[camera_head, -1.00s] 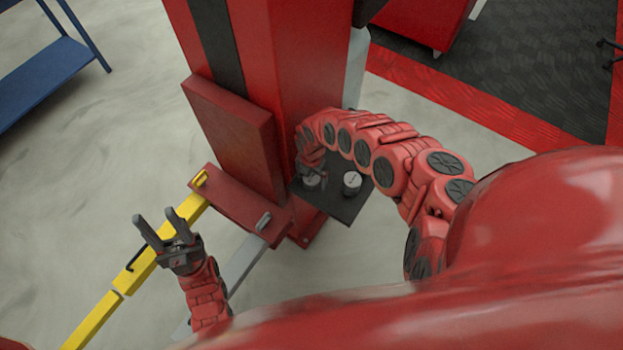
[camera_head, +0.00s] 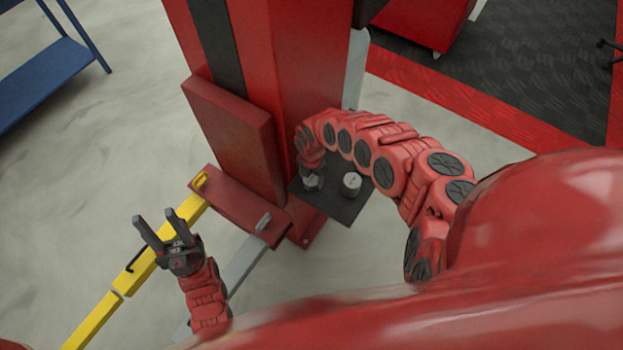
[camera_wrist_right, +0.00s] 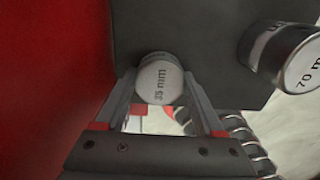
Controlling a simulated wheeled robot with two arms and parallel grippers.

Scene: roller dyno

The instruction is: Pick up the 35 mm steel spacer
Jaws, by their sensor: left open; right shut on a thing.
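The 35 mm steel spacer (camera_wrist_right: 160,82) is a short pale cylinder with "35 mm" on its end face. In the right wrist view it sits between the two fingers of my right gripper (camera_wrist_right: 158,100), which is shut on it. In the head view the spacer (camera_head: 313,182) shows just below my right gripper (camera_head: 311,172), at the dark shelf, and the gripper partly hides it. I cannot tell whether it touches the shelf. My left gripper (camera_head: 163,232) is open and empty, over the yellow bar at the lower left.
A 70 mm spacer (camera_wrist_right: 283,52) stands to the right on the dark shelf (camera_head: 341,209); it also shows in the head view (camera_head: 351,184). The red column (camera_head: 290,90) rises close behind. A yellow bar (camera_head: 104,317) runs lower left. A blue shelf (camera_head: 40,75) stands upper left.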

